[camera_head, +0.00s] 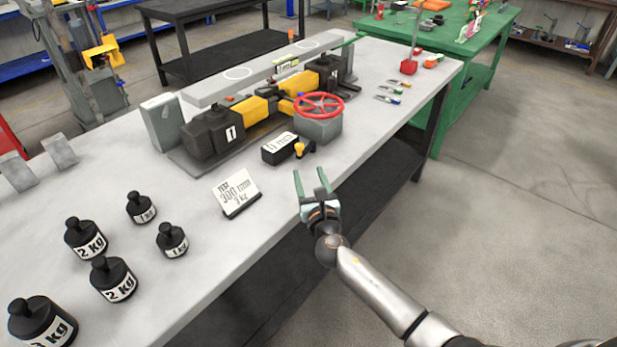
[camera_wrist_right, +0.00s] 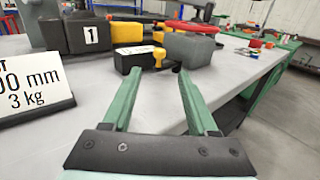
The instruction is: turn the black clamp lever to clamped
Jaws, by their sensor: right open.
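The screw jack rig (camera_head: 255,115) lies along the light grey bench, with black blocks, yellow parts and a red handwheel (camera_head: 319,104) on a grey housing (camera_head: 318,128). In front of it sits a black block with a white label (camera_head: 279,149), with a small yellow part (camera_head: 304,148) at its right end. I cannot tell a separate black clamp lever or its position. My right gripper (camera_head: 310,174) is open and empty at the bench's front edge, apart from the labelled block. In the right wrist view, the yellow part (camera_wrist_right: 159,57) shows just beyond the open fingers. My left gripper is out of view.
A sign reading 300 mm (camera_head: 237,192) stands left of my right gripper. Several black weights (camera_head: 113,279) stand at the front left. Small tools (camera_head: 393,91) lie at the bench's right end. The bench between sign and gripper is clear.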

